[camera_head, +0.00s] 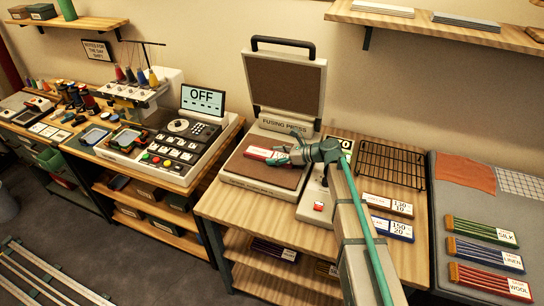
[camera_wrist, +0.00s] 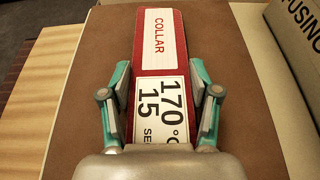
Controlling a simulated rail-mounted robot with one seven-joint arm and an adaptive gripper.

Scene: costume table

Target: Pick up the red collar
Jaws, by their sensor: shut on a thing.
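The red collar (camera_wrist: 158,66) is a long red strip with a white "COLLAR" label and a "170 °C 15 SEC" label. It lies on or just above the brown bed of the fusing press (camera_wrist: 75,130); I cannot tell which. My gripper (camera_wrist: 163,88) has its fingers on both long sides of the collar and is shut on it. In the head view the collar (camera_head: 262,154) shows at the left of my gripper (camera_head: 283,155), over the press bed (camera_head: 235,168). The near end of the collar is hidden by my gripper.
The press lid (camera_head: 287,85) stands open behind the bed. A black wire rack (camera_head: 391,164) and label blocks (camera_head: 388,204) lie to the right. A grey mat (camera_head: 462,212) holds several striped bundles. An embroidery machine (camera_head: 150,135) reading "OFF" stands left.

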